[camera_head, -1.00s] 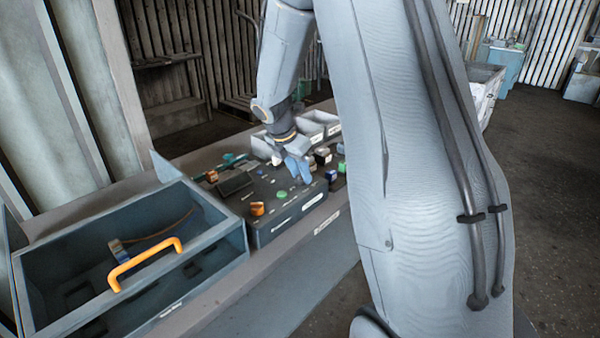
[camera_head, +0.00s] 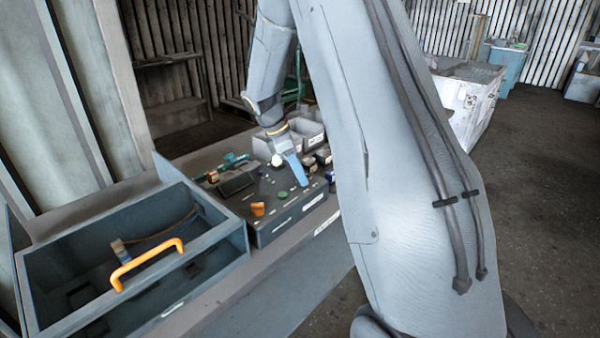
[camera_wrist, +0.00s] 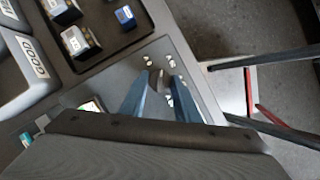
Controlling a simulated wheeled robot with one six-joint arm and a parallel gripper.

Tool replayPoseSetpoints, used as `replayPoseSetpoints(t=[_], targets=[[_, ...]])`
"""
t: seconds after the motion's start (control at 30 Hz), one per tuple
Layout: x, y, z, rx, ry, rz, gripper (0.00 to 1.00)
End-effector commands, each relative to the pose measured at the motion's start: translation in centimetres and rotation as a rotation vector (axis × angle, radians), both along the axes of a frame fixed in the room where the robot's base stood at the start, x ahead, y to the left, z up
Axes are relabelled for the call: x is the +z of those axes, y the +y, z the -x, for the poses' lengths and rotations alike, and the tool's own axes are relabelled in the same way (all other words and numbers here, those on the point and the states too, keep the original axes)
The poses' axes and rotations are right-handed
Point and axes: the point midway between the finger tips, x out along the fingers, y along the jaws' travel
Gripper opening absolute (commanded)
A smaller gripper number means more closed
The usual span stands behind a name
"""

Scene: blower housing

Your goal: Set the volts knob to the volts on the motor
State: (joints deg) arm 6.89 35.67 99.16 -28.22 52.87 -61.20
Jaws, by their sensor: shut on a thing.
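The control panel (camera_head: 262,228) stands on the bench, with an orange knob (camera_head: 257,209), a green button (camera_head: 282,195) and a white round knob or button (camera_head: 277,160) on it. My gripper (camera_head: 302,184) points down at the panel's right part. In the wrist view my gripper (camera_wrist: 163,88) is shut on a small grey knob (camera_wrist: 155,80), with a blue finger on each side. Which knob it is, and its setting, I cannot read. Small motor-like blocks, one of them pale-topped (camera_wrist: 78,42) and one blue (camera_wrist: 125,16), sit in a dark tray; no volts figure is legible.
A large open box (camera_head: 235,262) with an orange handle (camera_head: 147,265) stands at the left. Grey bins (camera_head: 306,131) stand behind the panel; one bin (camera_wrist: 25,65) reads GOOD in the wrist view. Open floor (camera_head: 540,170) lies at the right.

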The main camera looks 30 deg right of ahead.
Motion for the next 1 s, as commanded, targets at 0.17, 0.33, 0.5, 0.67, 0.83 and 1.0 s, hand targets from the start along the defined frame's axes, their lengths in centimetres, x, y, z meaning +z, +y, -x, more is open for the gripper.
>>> replayPoseSetpoints(t=[0.17, 0.33, 0.5, 0.67, 0.83, 1.0], targets=[[0.0, -0.14, -0.21, -0.17, -0.001, 0.0, 0.06], [-0.01, -0.21, -0.32, -0.331, -0.001, 0.0, 0.06], [-0.01, -0.3, -0.43, -0.493, -0.002, 0.001, 0.06], [-0.07, -0.41, -0.46, -0.646, 0.0, 0.0, 0.06], [-0.02, -0.53, -0.53, -0.806, -0.001, 0.001, 0.06], [-0.04, -0.61, -0.58, -0.968, -0.001, 0.0, 0.06]])
